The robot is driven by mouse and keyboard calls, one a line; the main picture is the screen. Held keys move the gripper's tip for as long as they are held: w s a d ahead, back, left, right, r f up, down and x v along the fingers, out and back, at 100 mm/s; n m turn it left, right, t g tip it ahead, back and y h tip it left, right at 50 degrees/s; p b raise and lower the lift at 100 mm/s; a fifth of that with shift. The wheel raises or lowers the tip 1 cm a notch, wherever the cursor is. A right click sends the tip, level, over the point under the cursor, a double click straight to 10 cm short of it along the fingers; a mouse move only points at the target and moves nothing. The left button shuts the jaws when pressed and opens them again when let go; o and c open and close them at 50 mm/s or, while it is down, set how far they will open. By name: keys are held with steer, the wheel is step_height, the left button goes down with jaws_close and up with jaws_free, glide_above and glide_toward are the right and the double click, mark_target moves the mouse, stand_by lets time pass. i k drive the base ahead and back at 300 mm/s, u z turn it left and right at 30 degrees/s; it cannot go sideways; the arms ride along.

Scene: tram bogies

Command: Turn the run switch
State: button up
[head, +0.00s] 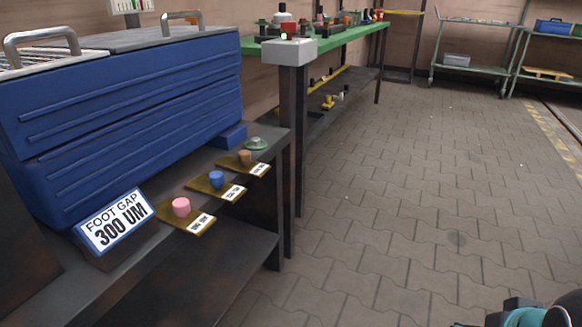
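A grey box (289,52) sits on top of a dark post in the upper middle of the head view. Small red and green parts show on or just behind its top; I cannot tell whether one is the run switch. No switch is labelled clearly enough to read. A dark and teal part of my arm shows at the bottom right corner. My gripper is not in view.
A dark bench (262,143) at left holds a large blue case (130,100), a "FOOT GAP 300 UM" sign (115,221), and pink (181,207), blue (216,179) and brown (245,157) pieces on labelled plates. A green-topped bench (340,42) stands behind. Paved floor (430,190) is clear at right.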

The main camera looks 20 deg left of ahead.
mark_target(287, 27)
steer(key=u, duration=0.45)
steer(key=i, duration=0.65)
steer(key=u, duration=0.7)
